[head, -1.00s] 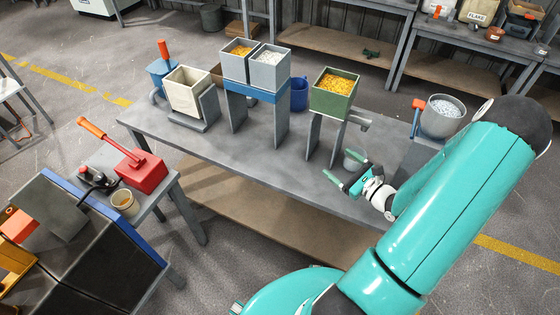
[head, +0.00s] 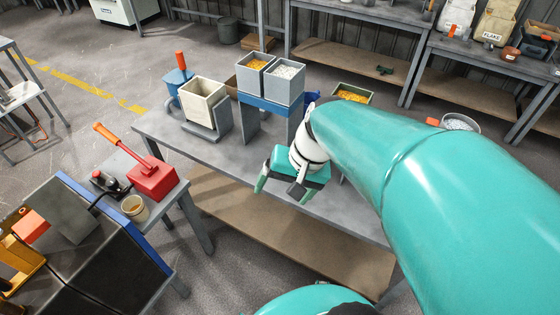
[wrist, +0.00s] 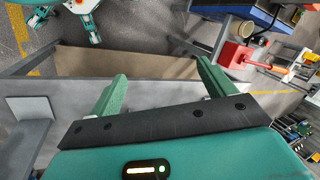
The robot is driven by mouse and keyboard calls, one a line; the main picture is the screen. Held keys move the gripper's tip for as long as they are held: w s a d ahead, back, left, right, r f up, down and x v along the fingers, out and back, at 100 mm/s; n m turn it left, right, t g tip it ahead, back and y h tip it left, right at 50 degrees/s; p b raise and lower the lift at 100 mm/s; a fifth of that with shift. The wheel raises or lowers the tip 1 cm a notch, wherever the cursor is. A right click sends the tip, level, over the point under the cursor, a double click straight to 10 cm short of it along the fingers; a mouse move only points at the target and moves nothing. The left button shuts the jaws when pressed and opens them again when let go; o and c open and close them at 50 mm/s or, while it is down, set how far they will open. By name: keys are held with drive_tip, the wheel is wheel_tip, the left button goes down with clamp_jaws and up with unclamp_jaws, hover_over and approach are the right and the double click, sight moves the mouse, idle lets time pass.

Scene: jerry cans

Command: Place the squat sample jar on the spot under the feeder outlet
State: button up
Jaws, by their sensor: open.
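A short tan open-topped jar (head: 134,207) stands upright on the small side table at left; it also shows in the wrist view (wrist: 246,30). I cannot tell whether this is the squat sample jar. My gripper (head: 283,190) is open and empty above the front edge of the long grey bench (head: 222,158), well to the right of the tan jar. In the wrist view its two green fingers (wrist: 161,72) are spread with nothing between them. The green feeder hopper (head: 353,95) with yellow grains is mostly hidden behind my arm. Its outlet and the bench under it are hidden.
A red box with a lever (head: 153,180) stands beside the tan jar. Twin grey hoppers (head: 270,82) on a blue-topped stand and a cream bin (head: 203,100) stand on the bench behind my gripper. The bench's left front is clear.

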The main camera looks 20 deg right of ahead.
drive_tip(key=s+r+n+t+h, duration=0.3)
drive_tip(key=r+n, duration=0.2)
drive_tip(key=r, duration=0.3)
drive_tip(key=shift+s+a+t+h, duration=0.15)
drive_tip(key=shift+a+t+h, duration=0.15)
drive_tip(key=shift+a+t, duration=0.1)
